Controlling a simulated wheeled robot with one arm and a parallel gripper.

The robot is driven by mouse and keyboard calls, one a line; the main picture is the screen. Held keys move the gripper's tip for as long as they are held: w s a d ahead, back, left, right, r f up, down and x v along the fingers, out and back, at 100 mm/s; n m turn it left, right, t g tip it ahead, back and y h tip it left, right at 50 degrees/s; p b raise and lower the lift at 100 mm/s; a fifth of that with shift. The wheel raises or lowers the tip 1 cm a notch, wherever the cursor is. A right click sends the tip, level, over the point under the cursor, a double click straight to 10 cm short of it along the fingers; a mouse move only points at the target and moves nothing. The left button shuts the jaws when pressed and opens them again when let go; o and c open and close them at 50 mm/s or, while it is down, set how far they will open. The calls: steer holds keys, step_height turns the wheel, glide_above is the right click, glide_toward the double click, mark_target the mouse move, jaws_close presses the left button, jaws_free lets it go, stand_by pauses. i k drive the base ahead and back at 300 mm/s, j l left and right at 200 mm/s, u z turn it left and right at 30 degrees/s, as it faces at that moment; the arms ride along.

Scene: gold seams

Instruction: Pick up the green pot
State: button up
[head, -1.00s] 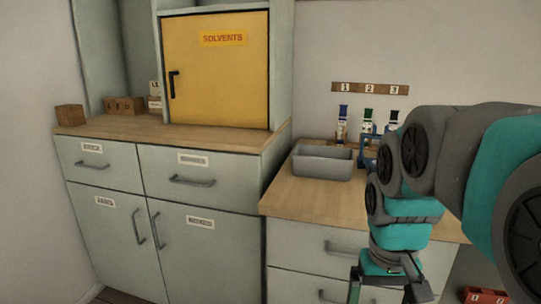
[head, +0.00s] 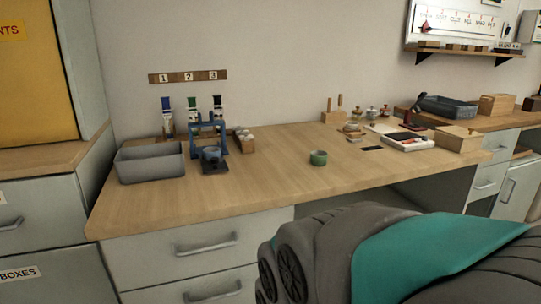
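My arm fills the lower right of the head view, in front of and below the worktop edge. My gripper is outside the picture, so its state is hidden.
A grey bin (head: 150,163) and a blue stand (head: 212,145) are on the left. A small wooden block with white pieces (head: 245,140) is behind. A white tray (head: 405,140) and small lidded pots (head: 372,112) stand to the right.

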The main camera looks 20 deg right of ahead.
mark_target(319, 158)
steer(key=z, duration=0.85)
